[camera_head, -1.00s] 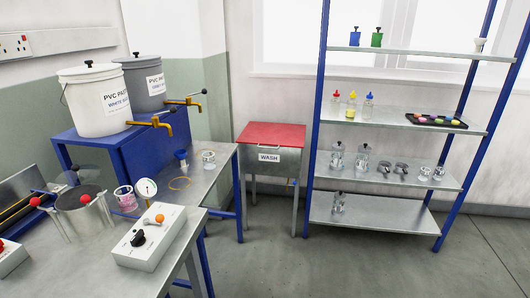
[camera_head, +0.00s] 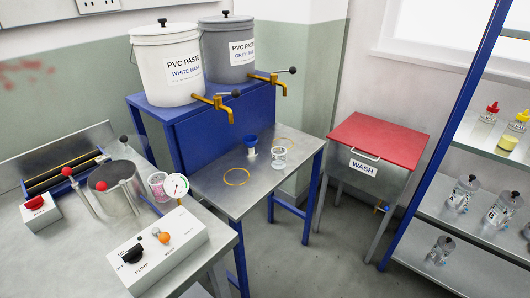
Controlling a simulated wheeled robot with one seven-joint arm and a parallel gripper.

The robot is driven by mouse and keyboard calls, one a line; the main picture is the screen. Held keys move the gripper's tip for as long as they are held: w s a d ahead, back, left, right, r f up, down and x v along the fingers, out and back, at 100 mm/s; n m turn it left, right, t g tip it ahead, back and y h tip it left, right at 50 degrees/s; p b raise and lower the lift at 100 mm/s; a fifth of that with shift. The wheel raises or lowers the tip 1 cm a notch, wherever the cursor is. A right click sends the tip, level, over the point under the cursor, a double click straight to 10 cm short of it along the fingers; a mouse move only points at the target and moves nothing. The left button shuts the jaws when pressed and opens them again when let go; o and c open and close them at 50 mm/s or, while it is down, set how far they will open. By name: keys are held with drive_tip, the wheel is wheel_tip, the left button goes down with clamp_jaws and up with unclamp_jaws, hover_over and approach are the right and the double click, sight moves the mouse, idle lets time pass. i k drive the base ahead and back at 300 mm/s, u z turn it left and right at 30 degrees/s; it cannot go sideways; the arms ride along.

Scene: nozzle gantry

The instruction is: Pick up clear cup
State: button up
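A clear cup (camera_head: 278,157) stands upright on the steel table (camera_head: 215,200), to the right of a small blue-topped funnel piece (camera_head: 251,146). It looks transparent and empty, though it is small in the view. A second see-through cup with pink contents (camera_head: 158,186) stands on the nearer bench, beside a round dial gauge. My gripper is not in view, and no part of my arm shows.
A white bucket (camera_head: 167,65) and a grey bucket (camera_head: 228,50) with yellow taps stand on a blue stand behind the table. A red-lidded wash bin (camera_head: 378,140) is to the right. A shelf rack (camera_head: 480,155) holds several bottles. Grey floor (camera_head: 330,250) lies open between.

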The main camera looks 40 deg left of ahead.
sight(278, 153)
drive_tip(key=u, duration=0.5)
drive_tip(key=i, duration=1.05)
drive_tip(key=u, duration=0.2)
